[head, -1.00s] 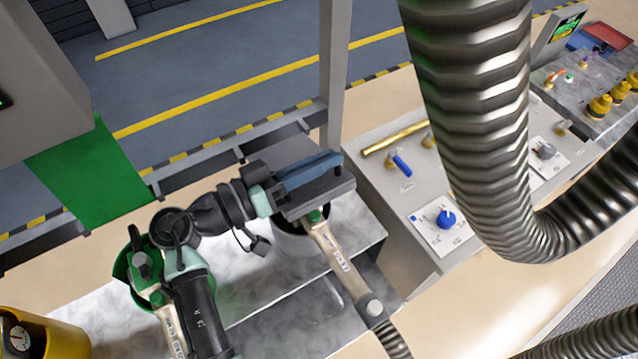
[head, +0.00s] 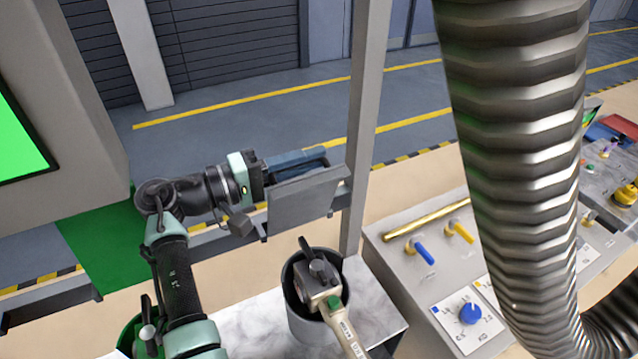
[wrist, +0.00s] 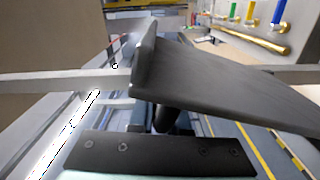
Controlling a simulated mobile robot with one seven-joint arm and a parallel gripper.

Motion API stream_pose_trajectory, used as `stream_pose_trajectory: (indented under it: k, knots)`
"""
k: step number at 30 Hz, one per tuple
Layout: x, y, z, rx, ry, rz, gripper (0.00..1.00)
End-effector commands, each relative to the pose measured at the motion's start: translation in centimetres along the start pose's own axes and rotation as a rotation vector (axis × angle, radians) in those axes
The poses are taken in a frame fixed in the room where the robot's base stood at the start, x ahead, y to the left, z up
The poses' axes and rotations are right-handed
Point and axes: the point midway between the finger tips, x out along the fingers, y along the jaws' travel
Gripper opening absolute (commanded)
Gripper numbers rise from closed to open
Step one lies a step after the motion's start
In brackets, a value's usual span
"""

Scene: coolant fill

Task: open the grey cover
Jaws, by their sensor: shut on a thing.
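The fingertips are partly hidden behind the plate. In the wrist view the cover (wrist: 225,88) slants across the upper right, with a raised lip at its left end. Whether the cover is hinged to anything is not visible.
A grey post (head: 364,130) stands just right of the cover. A large ribbed metal hose (head: 520,150) hangs at the right. Behind it is a panel with a blue knob (head: 471,313) and a blue lever (head: 425,257). A green panel (head: 100,250) is at the left.

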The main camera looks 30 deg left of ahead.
Motion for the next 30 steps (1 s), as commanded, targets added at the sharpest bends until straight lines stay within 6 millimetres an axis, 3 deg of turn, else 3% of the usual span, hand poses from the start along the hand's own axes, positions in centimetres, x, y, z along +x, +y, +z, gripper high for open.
stream_pose_trajectory:
  k: [12, 29, 30]
  knots:
    - [0.0, -0.5, -3.2, -0.193, 0.000, 0.002, 0.00]
    - [0.0, -0.6, -3.6, -0.222, 0.000, 0.001, 0.00]
    - [0.0, -0.6, -3.6, -0.222, 0.000, 0.001, 0.20]
